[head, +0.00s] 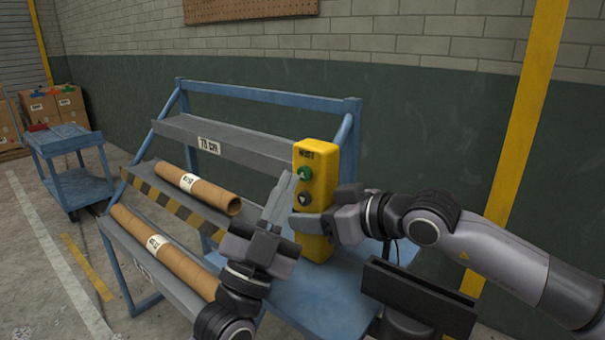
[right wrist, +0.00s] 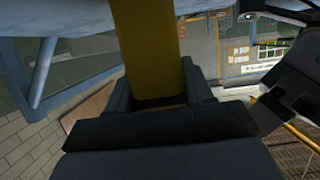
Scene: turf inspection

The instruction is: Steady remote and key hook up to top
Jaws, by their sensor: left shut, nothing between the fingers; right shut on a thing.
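The yellow remote (head: 316,160) stands upright in the head view, with a green up-arrow button (head: 305,173) above a dark button (head: 305,198). My right gripper (head: 312,223) is shut on its lower part. In the right wrist view the yellow remote (right wrist: 150,50) runs between the fingers. My left gripper (head: 285,178) is shut and empty, pointing up at the remote's left side. Its tips are close to the green button; I cannot tell if they touch. No hook is visible.
A blue rack (head: 262,93) stands behind, with cardboard tubes (head: 200,191) on its shelves and a blue surface (head: 320,300) below the grippers. A blue cart (head: 60,140) and boxes (head: 55,105) are at the left. A yellow post (head: 520,120) rises at the right.

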